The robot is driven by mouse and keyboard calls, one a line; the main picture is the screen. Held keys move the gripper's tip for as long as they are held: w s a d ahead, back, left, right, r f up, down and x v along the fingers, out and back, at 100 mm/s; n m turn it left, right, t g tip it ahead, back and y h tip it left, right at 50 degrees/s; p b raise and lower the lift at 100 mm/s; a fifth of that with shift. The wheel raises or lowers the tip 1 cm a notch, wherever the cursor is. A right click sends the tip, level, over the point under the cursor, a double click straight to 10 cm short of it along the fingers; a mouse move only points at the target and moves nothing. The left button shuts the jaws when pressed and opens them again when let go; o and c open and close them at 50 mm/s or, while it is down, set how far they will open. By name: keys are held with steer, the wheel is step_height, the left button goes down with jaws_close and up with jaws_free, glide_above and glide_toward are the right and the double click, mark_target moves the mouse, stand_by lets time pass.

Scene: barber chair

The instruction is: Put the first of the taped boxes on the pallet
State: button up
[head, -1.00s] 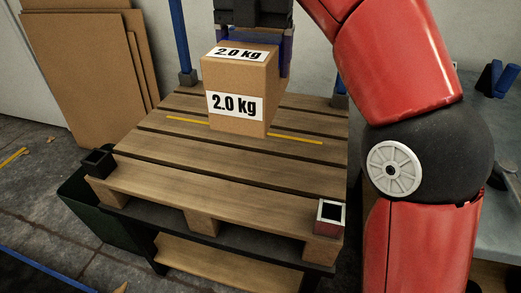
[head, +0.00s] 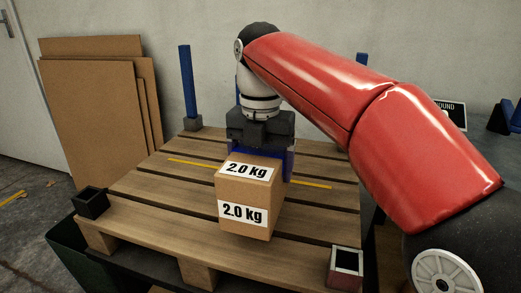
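A brown cardboard box (head: 246,205) with "2.0 kg" labels on its top and front is at my gripper in the head view. My gripper (head: 258,150) has blue fingers at the far part of the box and looks shut on it; the box hides much of the fingers. The box is upright over the near part of the wooden pallet (head: 150,215). I cannot tell whether its underside touches the slats. A yellow line (head: 305,182) crosses the pallet behind the box. No tape can be made out on the box.
Blue posts (head: 187,85) rise at the pallet's back corners. Flat cardboard sheets (head: 90,110) lean on the wall at the left. The pallet's slats are otherwise clear.

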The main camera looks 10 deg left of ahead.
steer(key=shift+f+b, duration=0.85)
steer(key=shift+f, duration=1.7)
steer(key=shift+f, duration=0.2)
steer(key=o, duration=1.9)
steer(key=shift+f, duration=0.1)
step_height(320, 180, up, 12)
steer(key=p, duration=0.5)
steer(key=shift+s, duration=0.1)
